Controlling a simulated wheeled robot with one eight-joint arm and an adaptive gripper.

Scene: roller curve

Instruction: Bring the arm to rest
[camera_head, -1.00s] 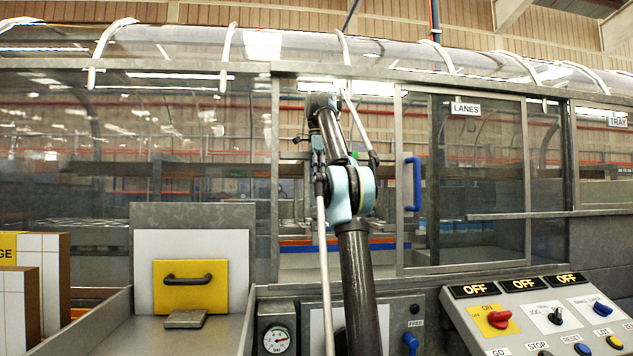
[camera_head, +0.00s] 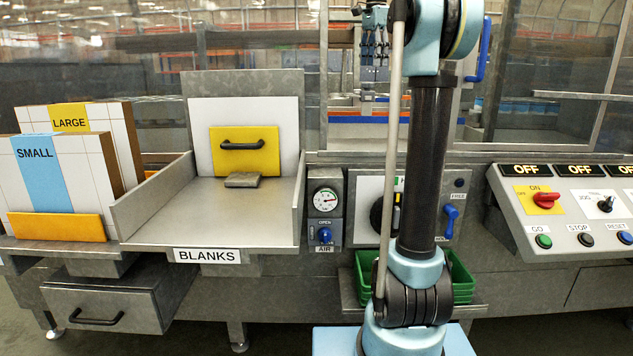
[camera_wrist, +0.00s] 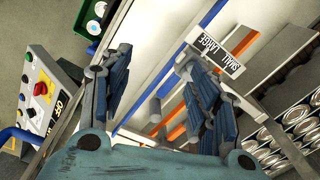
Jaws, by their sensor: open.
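My arm rises through the middle of the head view, with its upper joint at the top edge. My gripper (camera_head: 375,45) hangs behind the upper joint, in front of or within the framed opening; I cannot tell which. In the wrist view my gripper (camera_wrist: 155,82) shows two dark blue fingers spread apart, with nothing between them. Part of the arm's top is cut off by the frame.
The control panel (camera_head: 560,205) stands right of my arm, the BLANKS tray (camera_head: 285,215) left. A green crate (camera_head: 462,280) is low behind the arm. An open drawer (camera_head: 105,297) juts out lower left. Metal cans (camera_wrist: 298,122) appear at right in the wrist view.

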